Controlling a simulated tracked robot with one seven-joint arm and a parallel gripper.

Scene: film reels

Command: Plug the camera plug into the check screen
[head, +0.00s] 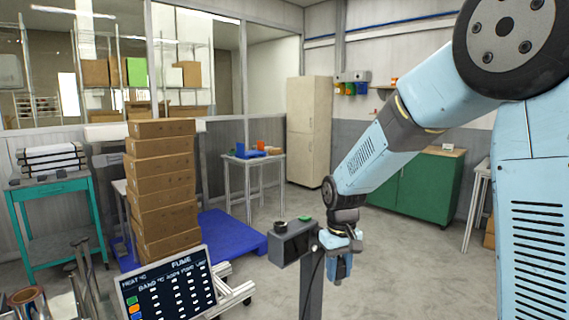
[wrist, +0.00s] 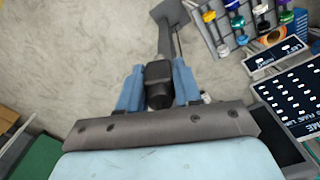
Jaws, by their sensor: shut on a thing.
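My gripper (head: 340,268) hangs fingers down at the end of the pale blue arm. In the wrist view its two blue fingers (wrist: 158,92) are shut on a black plug (wrist: 158,74). A thin dark cable (head: 316,265) hangs beside the post. No socket is clearly visible, and the plug appears apart from the box.
A sign board reading FUME (head: 170,288) stands at the lower left. Behind it are stacked cardboard boxes (head: 163,185) and a blue pallet (head: 228,230). A rack with several coloured pieces (wrist: 235,20) is at the wrist view's upper right. A green cabinet (head: 420,185) stands behind.

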